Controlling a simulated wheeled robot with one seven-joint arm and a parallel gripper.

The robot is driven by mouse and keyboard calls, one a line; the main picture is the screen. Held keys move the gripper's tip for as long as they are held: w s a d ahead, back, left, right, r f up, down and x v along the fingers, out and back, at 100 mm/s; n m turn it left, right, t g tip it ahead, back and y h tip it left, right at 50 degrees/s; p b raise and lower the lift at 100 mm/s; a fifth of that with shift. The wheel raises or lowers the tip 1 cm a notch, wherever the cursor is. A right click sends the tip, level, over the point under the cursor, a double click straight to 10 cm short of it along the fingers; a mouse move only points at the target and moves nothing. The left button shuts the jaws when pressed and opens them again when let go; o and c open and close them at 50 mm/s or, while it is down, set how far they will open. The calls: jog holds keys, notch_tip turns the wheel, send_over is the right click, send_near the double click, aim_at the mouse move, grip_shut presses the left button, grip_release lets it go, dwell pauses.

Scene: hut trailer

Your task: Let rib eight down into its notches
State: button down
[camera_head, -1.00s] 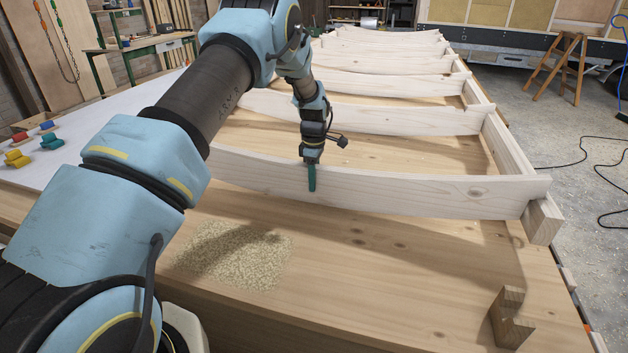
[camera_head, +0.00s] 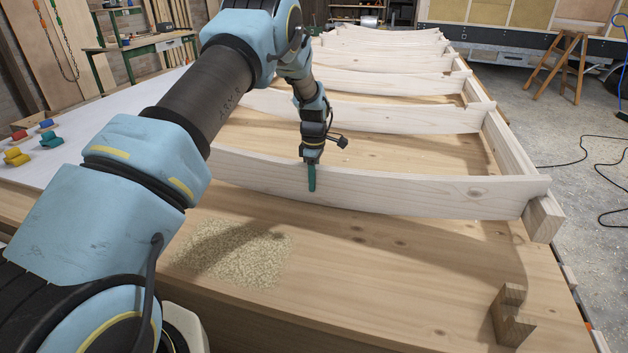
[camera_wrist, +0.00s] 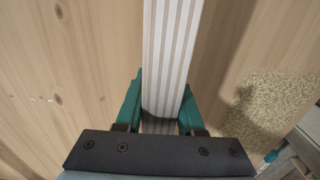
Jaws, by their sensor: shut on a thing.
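Rib eight (camera_head: 400,193) is a long pale curved board standing on edge, the nearest of the row in the head view. My gripper (camera_head: 312,178) is shut on its top edge, left of its middle. In the wrist view the teal fingers of my gripper (camera_wrist: 160,112) stand on both sides of the rib (camera_wrist: 170,50), whose striped top edge runs between them. The rib's right end meets the near end of the long side rail (camera_head: 508,145). Whether it is fully seated in the notch there cannot be told. Its left end is hidden behind my arm.
Several more ribs (camera_head: 400,117) stand in a row behind. A notched wooden block (camera_head: 511,318) stands at the bench's near right. A speckled patch (camera_head: 235,255) lies in front of the rib. Coloured blocks (camera_head: 17,157) sit on a white sheet at left. The bench front is otherwise clear.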

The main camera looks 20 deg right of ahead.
jog(key=shift+w, duration=0.1)
jog(key=shift+c, duration=2.4)
grip_release()
jog(key=shift+o, duration=0.2)
jog(key=shift+f, duration=0.2)
notch_tip(320, 180, up, 11)
jog(key=b, duration=0.2)
jog(key=shift+b, duration=0.4)
